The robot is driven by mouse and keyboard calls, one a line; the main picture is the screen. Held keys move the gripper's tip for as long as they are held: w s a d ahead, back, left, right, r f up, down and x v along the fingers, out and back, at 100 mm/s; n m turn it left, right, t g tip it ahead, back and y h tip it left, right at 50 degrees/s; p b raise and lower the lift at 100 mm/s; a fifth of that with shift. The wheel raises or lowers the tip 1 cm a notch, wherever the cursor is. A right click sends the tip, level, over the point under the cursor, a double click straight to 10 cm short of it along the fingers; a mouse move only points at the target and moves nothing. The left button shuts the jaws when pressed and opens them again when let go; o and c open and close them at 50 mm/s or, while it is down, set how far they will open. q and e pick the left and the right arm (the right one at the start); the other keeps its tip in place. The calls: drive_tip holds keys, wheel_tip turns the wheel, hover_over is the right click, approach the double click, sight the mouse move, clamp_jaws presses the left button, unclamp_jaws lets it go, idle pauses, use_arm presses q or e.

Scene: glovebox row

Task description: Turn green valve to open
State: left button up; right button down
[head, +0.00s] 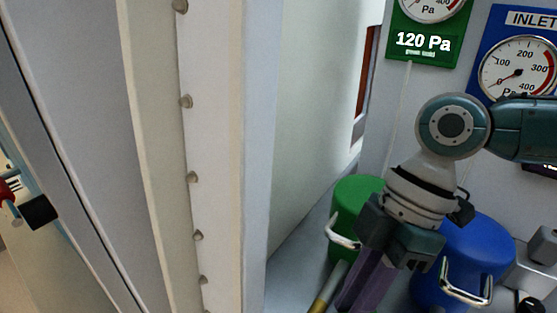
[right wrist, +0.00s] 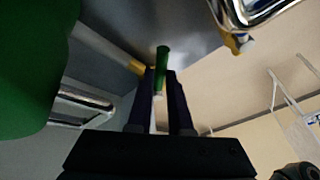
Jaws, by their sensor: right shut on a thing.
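The green valve's handle (right wrist: 162,56) shows in the right wrist view as a narrow green bar between my fingertips. My right gripper (right wrist: 161,76) is shut on it. In the head view my right gripper (head: 367,283) points down between the green canister and the blue canister, with its purple fingers running to the bottom edge. The valve cannot be made out in the head view. The valve's open or closed position cannot be told. My left gripper is not in view.
The green canister (head: 349,199) and blue canister (head: 470,250) have metal handles and stand close beside my right gripper. A yellow pipe (head: 321,304) is near the bottom. A green gauge panel (head: 423,49) reads 120 Pa. A pale upright frame (head: 215,150) stands at left.

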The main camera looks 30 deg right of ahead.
drive_tip(key=c, duration=0.8)
unclamp_jaws()
drive_tip(key=shift+c, duration=0.2)
